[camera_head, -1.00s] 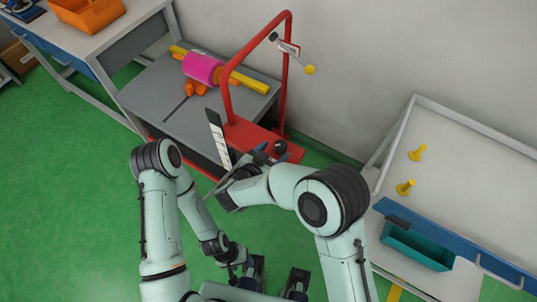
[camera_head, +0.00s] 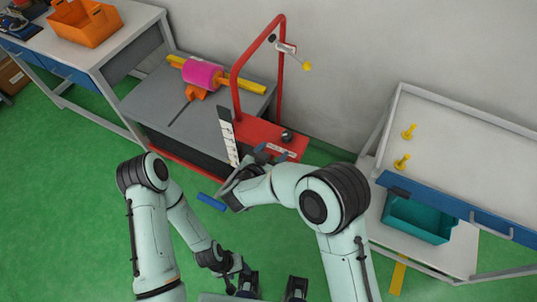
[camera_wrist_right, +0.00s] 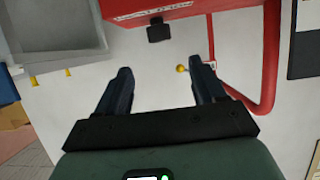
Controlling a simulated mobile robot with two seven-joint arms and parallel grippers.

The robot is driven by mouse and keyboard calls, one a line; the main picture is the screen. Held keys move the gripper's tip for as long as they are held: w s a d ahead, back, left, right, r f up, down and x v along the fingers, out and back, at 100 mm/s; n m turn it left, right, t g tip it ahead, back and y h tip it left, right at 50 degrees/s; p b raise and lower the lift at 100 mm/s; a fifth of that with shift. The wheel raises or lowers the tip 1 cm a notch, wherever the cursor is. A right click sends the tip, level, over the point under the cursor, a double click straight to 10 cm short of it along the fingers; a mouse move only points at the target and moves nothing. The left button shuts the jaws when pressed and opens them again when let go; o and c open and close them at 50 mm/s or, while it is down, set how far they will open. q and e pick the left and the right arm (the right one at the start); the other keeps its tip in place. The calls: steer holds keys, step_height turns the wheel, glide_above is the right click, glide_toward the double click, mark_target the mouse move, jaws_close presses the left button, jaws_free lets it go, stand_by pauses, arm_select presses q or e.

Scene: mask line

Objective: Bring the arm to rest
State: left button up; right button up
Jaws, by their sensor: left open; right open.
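My left gripper (camera_head: 236,272) is low in the head view, beneath its folded pale green arm. It is open, and I see nothing in it. My right gripper (camera_head: 266,156) is open in front of the red station base (camera_head: 258,133). In the right wrist view its two dark fingers (camera_wrist_right: 165,80) stand wide apart with nothing between them. Beyond them are a black knob (camera_wrist_right: 160,31) on the red body and a small yellow ball (camera_wrist_right: 182,68). The fingers look clear of both.
A grey table (camera_head: 150,95) carries a magenta roll (camera_head: 202,74) on a yellow bar. A red tube frame (camera_head: 236,82) rises beside it. At right is a white bench (camera_head: 460,140) with two yellow pegs and a teal bin (camera_head: 417,219). Green floor (camera_head: 60,200) is open at left.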

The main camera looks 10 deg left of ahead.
steer(key=shift+s+r, duration=0.1)
steer(key=shift+s, duration=0.1)
stand_by(0.6)
steer(key=s+d+f+n+g+y, duration=0.1)
steer(key=s+d+f+g+y, duration=0.2)
steer(key=d+f, duration=0.55)
steer(key=s+d+f+g+y, duration=0.1)
steer(key=s+d+f+g, duration=0.3)
steer(key=f, duration=0.8)
steer(key=s+d+f+g+y, duration=0.1)
steer(key=s+g, duration=0.1)
steer(key=s, duration=0.6)
steer(key=s+d+f+g+y+p, duration=0.1)
steer(key=s+d+f+g, duration=0.1)
steer(key=s, duration=0.6)
steer(key=s+d+f+m+g+y, duration=0.1)
steer(key=s+f+g+y, duration=0.1)
steer(key=s, duration=0.6)
steer(key=shift+s+d+g, duration=0.2)
steer(key=shift+s+g, duration=0.05)
steer(key=shift+g, duration=0.15)
